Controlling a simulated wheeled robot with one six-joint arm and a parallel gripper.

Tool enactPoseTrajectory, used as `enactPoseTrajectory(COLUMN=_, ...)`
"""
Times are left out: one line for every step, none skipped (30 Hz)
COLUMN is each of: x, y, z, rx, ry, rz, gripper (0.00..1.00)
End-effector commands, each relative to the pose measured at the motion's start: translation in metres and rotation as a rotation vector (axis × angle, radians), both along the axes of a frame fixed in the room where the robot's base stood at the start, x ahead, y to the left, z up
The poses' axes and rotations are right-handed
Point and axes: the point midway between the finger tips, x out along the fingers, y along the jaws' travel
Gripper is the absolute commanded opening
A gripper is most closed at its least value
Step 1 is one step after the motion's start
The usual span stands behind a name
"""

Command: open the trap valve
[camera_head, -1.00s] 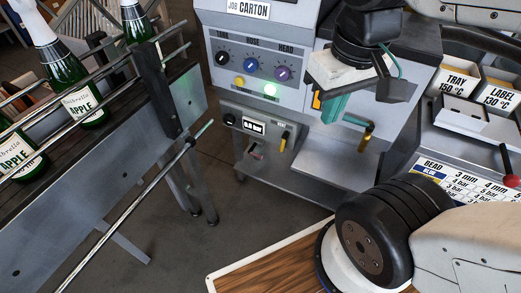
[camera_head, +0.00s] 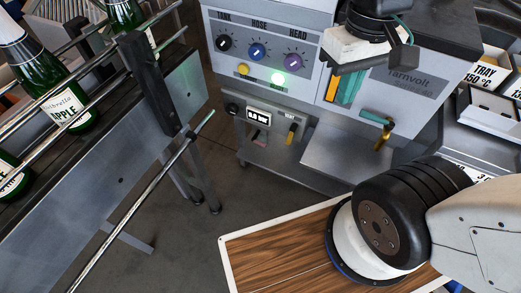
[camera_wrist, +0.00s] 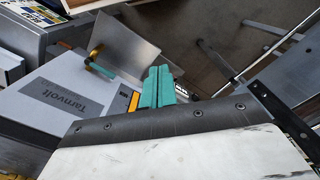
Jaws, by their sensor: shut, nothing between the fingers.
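A brass fitting with a teal handle (camera_head: 382,135) stands out from the machine's right face and also shows in the wrist view (camera_wrist: 95,53). My gripper (camera_head: 343,92) has teal fingers, shut and empty, in front of the machine, right of the dials and above the levers. In the wrist view the fingers (camera_wrist: 158,85) point away over the machine and partly hide its lower panel.
A conveyor with green bottles (camera_head: 52,95) and metal rails stands at the left; one rod (camera_head: 150,190) reaches toward the machine. A grey shelf (camera_head: 345,160) sits below the brass fitting. A wooden board (camera_head: 275,255) lies in front. Trays (camera_head: 490,75) are at the right.

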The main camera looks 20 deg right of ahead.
Motion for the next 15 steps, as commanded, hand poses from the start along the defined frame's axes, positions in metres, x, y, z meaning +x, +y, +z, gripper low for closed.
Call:
enactPoseTrajectory(x=0.008, y=0.002, z=-0.009, rx=-0.012, ry=0.057, rz=0.021, gripper=0.00)
enactPoseTrajectory(x=0.013, y=0.003, z=-0.014, rx=-0.022, ry=0.086, rz=0.035, gripper=0.00)
enactPoseTrajectory(x=0.021, y=0.004, z=-0.020, rx=-0.037, ry=0.125, rz=0.054, gripper=0.00)
enactPoseTrajectory(x=0.027, y=0.004, z=-0.026, rx=-0.049, ry=0.154, rz=0.069, gripper=0.00)
enactPoseTrajectory(x=0.033, y=0.004, z=-0.030, rx=-0.065, ry=0.180, rz=0.085, gripper=0.00)
enactPoseTrajectory(x=0.041, y=0.005, z=-0.037, rx=-0.084, ry=0.215, rz=0.107, gripper=0.00)
enactPoseTrajectory(x=0.048, y=0.005, z=-0.043, rx=-0.101, ry=0.239, rz=0.124, gripper=0.00)
enactPoseTrajectory(x=0.055, y=0.005, z=-0.048, rx=-0.118, ry=0.263, rz=0.142, gripper=0.00)
enactPoseTrajectory(x=0.064, y=0.005, z=-0.056, rx=-0.143, ry=0.293, rz=0.167, gripper=0.00)
enactPoseTrajectory(x=0.071, y=0.006, z=-0.062, rx=-0.161, ry=0.316, rz=0.187, gripper=0.00)
enactPoseTrajectory(x=0.078, y=0.006, z=-0.069, rx=-0.181, ry=0.338, rz=0.207, gripper=0.00)
enactPoseTrajectory(x=0.088, y=0.006, z=-0.078, rx=-0.208, ry=0.366, rz=0.235, gripper=0.00)
enactPoseTrajectory(x=0.096, y=0.006, z=-0.085, rx=-0.228, ry=0.386, rz=0.257, gripper=0.00)
enactPoseTrajectory(x=0.103, y=0.006, z=-0.093, rx=-0.250, ry=0.406, rz=0.280, gripper=0.00)
enactPoseTrajectory(x=0.113, y=0.007, z=-0.103, rx=-0.278, ry=0.432, rz=0.310, gripper=0.00)
